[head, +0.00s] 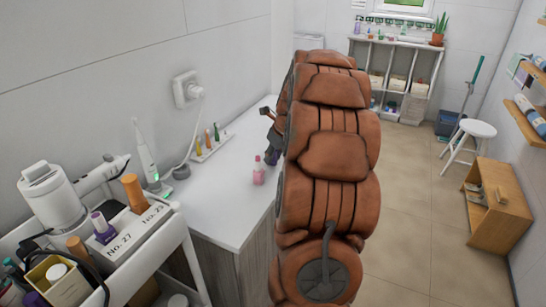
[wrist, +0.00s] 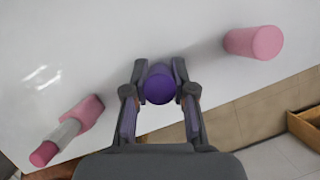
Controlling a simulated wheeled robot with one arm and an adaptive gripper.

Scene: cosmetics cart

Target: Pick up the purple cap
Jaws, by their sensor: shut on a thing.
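The purple cap (wrist: 159,86) is a short cylinder, seen end-on between my fingers in the wrist view. My gripper (wrist: 159,92) is shut on it, with one finger on each side. In the head view my gripper (head: 273,152) is at the white counter, mostly hidden behind my own arm. The cap cannot be made out clearly there. I cannot tell if the cap still touches the counter.
A pink lipstick (wrist: 72,128) is left of my gripper and a pink cylinder (wrist: 254,42) is to its right. The white counter (head: 215,195) also holds a toothbrush (head: 146,160) and a tray of small bottles (head: 208,146). A loaded cart (head: 150,262) is at left.

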